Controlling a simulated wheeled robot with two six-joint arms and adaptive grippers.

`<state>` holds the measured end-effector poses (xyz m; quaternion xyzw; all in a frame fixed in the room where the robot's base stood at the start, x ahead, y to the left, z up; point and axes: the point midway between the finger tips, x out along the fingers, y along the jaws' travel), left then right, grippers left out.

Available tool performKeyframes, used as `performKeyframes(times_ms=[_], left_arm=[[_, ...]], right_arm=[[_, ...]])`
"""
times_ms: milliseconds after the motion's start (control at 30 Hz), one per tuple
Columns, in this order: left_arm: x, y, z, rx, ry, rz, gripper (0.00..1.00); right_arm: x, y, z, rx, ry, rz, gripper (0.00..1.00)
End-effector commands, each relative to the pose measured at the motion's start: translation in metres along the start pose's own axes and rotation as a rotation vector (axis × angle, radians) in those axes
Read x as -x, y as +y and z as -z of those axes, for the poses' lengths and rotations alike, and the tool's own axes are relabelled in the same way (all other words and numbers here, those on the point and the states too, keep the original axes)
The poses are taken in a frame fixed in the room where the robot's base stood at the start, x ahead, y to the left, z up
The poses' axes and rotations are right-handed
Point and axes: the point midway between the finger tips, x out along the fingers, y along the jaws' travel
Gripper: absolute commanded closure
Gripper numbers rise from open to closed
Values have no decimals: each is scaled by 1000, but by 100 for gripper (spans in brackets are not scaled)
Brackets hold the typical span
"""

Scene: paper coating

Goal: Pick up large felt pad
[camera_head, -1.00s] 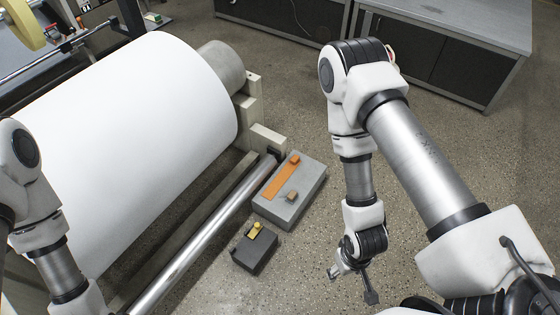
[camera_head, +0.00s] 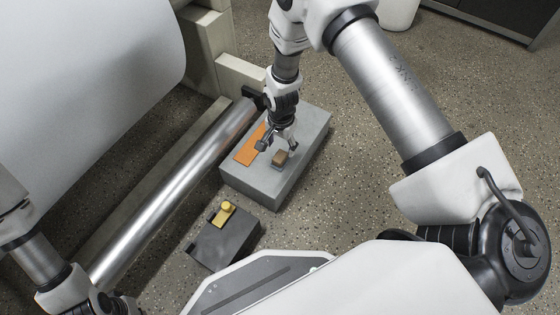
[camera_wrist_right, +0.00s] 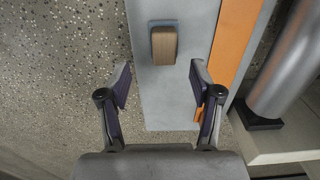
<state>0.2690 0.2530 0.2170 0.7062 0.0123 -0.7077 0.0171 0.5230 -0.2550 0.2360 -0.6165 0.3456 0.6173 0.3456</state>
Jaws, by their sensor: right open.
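A small brown block with a grey layer under it, which looks like the felt pad (camera_head: 280,159), sits on top of a grey box (camera_head: 262,181). In the right wrist view the pad (camera_wrist_right: 164,44) lies beyond the fingertips, roughly centred between them. My right gripper (camera_head: 277,146) is open and empty, above the box and close to the pad; its fingers also show in the right wrist view (camera_wrist_right: 160,80). Contact with the pad is not visible. My left arm shows at the lower left; its gripper is out of frame.
An orange strip (camera_head: 250,146) lies on the same box, left of the pad. A dark box (camera_head: 230,240) with a yellow piece (camera_head: 227,208) stands nearer. A metal roller (camera_head: 175,195) and a large white paper roll (camera_head: 85,85) are at left.

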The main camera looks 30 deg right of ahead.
Motion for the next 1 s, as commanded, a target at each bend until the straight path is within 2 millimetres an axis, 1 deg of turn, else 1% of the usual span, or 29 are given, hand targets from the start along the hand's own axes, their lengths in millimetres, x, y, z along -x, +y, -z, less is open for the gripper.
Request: performKeyframes(times_ms=[33, 300, 467, 533, 600, 767, 800, 867, 900, 967, 1000], left_arm=[[-10, 0, 0, 0, 1, 0, 100], [-29, 0, 2, 4, 4, 0, 100], [-58, -1, 3, 9, 8, 1, 100], [-63, -2, 3, 10, 8, 1, 100], [-65, -2, 4, 12, 9, 1, 100], [-61, -2, 4, 12, 10, 1, 100], [-61, -2, 4, 12, 10, 1, 100], [-61, -2, 4, 12, 10, 1, 100], [-61, -2, 4, 12, 10, 1, 100], [-61, -2, 4, 12, 10, 1, 100], [-61, -2, 4, 12, 10, 1, 100]], right_arm=[[-9, -3, 2, -12, 1, 0, 35], [-39, -4, 4, -20, 0, -1, 35], [-70, -7, 7, -19, 0, -1, 35], [-80, -6, 6, -19, 0, -2, 35], [-83, -6, 6, -19, 0, -1, 35], [-80, -6, 6, -18, 0, -1, 35], [-80, -6, 6, -18, 0, -1, 39], [-80, -6, 6, -18, 0, -1, 60], [-80, -6, 6, -18, 0, -1, 74], [-80, -6, 6, -18, 0, -1, 96], [-80, -6, 6, -18, 0, -1, 99]])
